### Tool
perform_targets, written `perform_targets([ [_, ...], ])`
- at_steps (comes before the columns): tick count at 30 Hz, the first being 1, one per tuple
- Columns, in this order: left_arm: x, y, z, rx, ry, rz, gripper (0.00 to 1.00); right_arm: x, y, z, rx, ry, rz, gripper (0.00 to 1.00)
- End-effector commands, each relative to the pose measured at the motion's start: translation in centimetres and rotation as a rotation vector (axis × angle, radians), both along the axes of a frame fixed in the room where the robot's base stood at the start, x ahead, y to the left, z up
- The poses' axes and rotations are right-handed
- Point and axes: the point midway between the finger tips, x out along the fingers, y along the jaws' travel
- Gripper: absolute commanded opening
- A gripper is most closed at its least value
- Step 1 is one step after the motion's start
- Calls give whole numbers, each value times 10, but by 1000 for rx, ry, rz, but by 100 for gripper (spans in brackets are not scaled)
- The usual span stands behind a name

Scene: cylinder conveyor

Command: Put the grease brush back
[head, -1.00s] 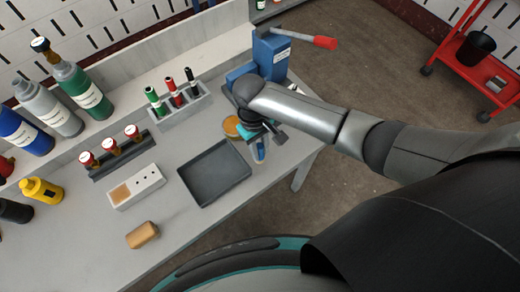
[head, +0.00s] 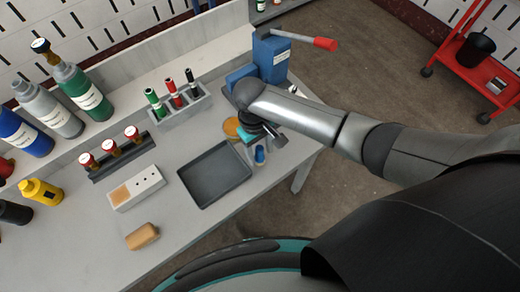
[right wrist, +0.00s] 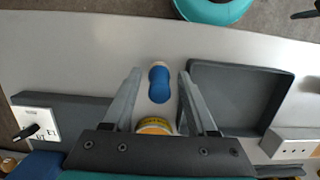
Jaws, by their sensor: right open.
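In the right wrist view, a blue, waisted object (right wrist: 158,83), perhaps the grease brush's handle, sits over the worktop between my open fingers. I see no bristles on it. My right gripper (right wrist: 158,74) has a finger on each side of it, with gaps. In the head view, the blue object (head: 260,155) shows just below my right gripper (head: 264,141), which is partly hidden by my own wrist. An orange-yellow round tin (head: 232,128) stands beside the gripper; in the right wrist view it (right wrist: 155,126) is partly covered by the gripper body. My left gripper is not in view.
A dark empty tray (head: 214,174) lies left of the gripper. A marker holder (head: 181,112), a white block with holes (head: 136,187), a tan block (head: 142,236) and several bottles stand farther left. A blue machine (head: 271,57) with a red-ended lever stands behind.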

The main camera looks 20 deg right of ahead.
Motion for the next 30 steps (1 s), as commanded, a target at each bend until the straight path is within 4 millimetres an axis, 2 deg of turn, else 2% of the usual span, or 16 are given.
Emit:
perform_targets([
  [5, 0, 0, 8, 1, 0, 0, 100, 4, 1, 23, 2, -3, 0, 58],
  [12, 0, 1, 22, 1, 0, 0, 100, 12, 4, 76, 2, -5, 1, 58],
  [18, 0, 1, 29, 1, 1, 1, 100, 16, 6, 108, 2, -2, 0, 58],
  [24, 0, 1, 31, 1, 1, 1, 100, 17, 7, 121, 1, -1, 0, 58],
  [30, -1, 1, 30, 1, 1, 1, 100, 17, 7, 121, 1, 0, 0, 58],
])
